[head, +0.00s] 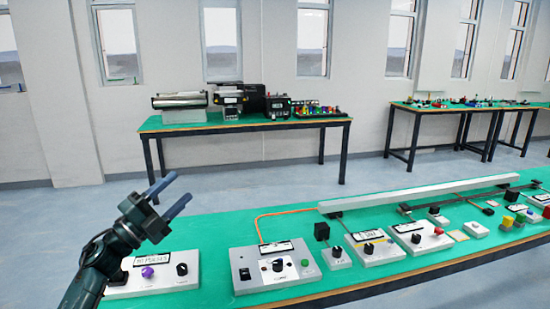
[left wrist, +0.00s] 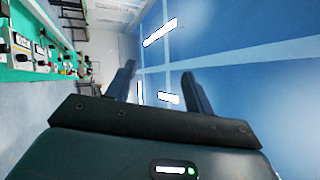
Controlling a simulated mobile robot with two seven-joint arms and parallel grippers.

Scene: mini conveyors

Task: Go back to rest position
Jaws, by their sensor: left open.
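My left gripper (head: 170,195) is at the left of the head view, raised above the left end of the near green bench (head: 215,212). Its two blue-grey fingers are apart with nothing between them. In the left wrist view the open fingers (left wrist: 158,90) point away from the bench into empty space. The gripper overlaps part of a white control box with a purple knob (head: 148,272) but appears to be held above it. My right gripper is not in view.
Several control boxes, including one with a black knob (head: 275,266), line the near bench, with a long white rail (head: 415,194) behind. A far table (head: 245,125) holds machines, and another table (head: 470,108) stands at right. Floor between is clear.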

